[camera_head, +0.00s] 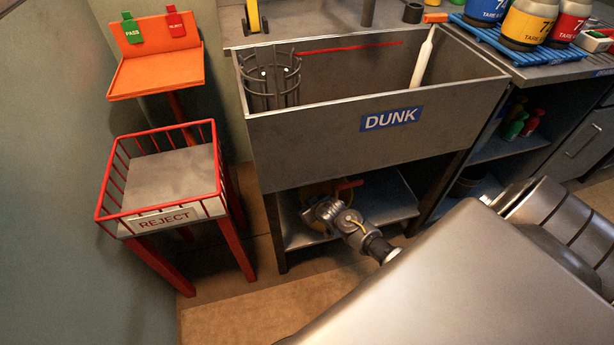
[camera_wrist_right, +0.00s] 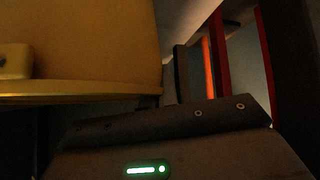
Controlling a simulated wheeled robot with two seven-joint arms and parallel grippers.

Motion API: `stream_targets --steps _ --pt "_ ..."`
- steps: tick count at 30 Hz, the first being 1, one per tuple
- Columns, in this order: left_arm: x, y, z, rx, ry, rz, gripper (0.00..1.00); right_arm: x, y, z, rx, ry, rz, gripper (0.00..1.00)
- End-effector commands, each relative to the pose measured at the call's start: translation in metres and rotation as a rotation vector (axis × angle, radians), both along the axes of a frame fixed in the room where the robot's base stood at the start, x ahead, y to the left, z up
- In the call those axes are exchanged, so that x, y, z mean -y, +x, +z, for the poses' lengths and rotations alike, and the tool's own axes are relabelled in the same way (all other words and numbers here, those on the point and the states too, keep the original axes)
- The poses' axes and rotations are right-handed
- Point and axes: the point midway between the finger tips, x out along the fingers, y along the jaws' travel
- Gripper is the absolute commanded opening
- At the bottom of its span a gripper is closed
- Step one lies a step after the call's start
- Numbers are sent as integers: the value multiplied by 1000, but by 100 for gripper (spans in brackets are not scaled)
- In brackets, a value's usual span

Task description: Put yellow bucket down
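The yellow bucket (camera_head: 314,189) is under the DUNK sink, at the lower shelf. It is mostly hidden by the sink front and my right gripper. My right gripper (camera_head: 318,208) reaches in under the sink and overlaps the bucket in the head view. In the right wrist view the yellow bucket (camera_wrist_right: 85,40) fills the upper left, very close to the gripper. The fingertips are not clear in either view, so I cannot tell whether they grip it. I cannot tell whether the bucket touches the shelf. My left gripper is not in view.
The lower shelf (camera_head: 386,203) has bare room to the right of the gripper. The DUNK sink (camera_head: 300,135) closes in from above. A red-railed REJECT stand (camera_head: 166,219) is on the left. Blue shelving (camera_head: 490,152) with small coloured items is on the right.

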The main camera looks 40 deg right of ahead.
Motion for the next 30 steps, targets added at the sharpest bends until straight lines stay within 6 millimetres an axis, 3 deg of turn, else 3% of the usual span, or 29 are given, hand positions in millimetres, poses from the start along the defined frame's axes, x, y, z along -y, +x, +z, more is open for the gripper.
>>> stream_targets --steps 2,7,18,30 --pt "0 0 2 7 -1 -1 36 0 0 -3 1 0 0 0" --pt "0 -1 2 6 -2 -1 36 0 0 -2 0 1 1 23" --pt "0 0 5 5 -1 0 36 0 0 5 1 0 0 23" --pt "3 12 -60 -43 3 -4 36 -4 -55 60 0 0 1 23"
